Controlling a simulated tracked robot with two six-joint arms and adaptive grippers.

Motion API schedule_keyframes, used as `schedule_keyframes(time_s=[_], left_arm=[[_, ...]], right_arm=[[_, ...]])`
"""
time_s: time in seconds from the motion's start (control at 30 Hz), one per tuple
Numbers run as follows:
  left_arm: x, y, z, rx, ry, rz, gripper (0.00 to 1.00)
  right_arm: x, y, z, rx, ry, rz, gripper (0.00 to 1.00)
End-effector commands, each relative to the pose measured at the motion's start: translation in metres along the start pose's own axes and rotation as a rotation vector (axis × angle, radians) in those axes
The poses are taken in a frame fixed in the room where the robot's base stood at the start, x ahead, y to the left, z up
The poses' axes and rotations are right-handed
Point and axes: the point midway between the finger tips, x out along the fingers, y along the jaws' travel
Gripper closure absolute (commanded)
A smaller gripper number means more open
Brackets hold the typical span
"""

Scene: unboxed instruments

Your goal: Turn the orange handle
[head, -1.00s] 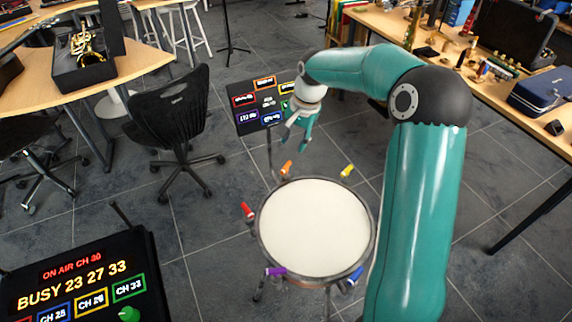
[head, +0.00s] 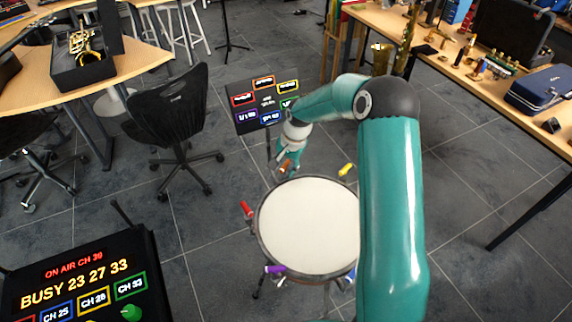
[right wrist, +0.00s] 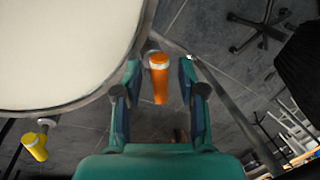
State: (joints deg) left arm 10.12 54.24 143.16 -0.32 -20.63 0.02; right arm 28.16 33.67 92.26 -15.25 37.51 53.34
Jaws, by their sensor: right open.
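The orange handle (right wrist: 159,78) sits at the drum's rim in the right wrist view, between the two open fingers of my right gripper (right wrist: 160,92), with a gap on both sides. In the head view the orange handle (head: 286,166) shows at the drum's far edge, right at my right gripper (head: 288,163). The drum (head: 308,228) has a pale round head and coloured handles around its rim. My left gripper is not in view.
Other handles are red (head: 246,208), yellow (head: 345,169) and purple (head: 275,269). A dark sign panel (head: 262,118) stands behind the drum. A lit console (head: 80,270) is at lower left. A black chair (head: 172,115) stands left.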

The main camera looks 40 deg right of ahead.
Motion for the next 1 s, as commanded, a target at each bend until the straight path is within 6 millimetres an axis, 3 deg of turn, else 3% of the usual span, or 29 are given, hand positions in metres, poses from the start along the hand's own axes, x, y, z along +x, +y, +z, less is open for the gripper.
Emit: schedule_keyframes(time_s=[0.07,0.3,0.57,1.0], left_arm=[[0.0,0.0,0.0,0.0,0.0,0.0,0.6],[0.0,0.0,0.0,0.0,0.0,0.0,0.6],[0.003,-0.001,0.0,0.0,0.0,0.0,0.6],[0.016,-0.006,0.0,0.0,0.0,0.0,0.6]], right_arm=[[0.0,0.0,0.0,0.0,0.0,0.0,0.63],[0.0,0.0,0.0,0.0,0.0,0.0,1.0],[0.001,-0.001,0.0,-0.031,-0.006,0.0,1.0],[0.001,-0.003,0.001,-0.403,-0.081,-0.002,1.0]])
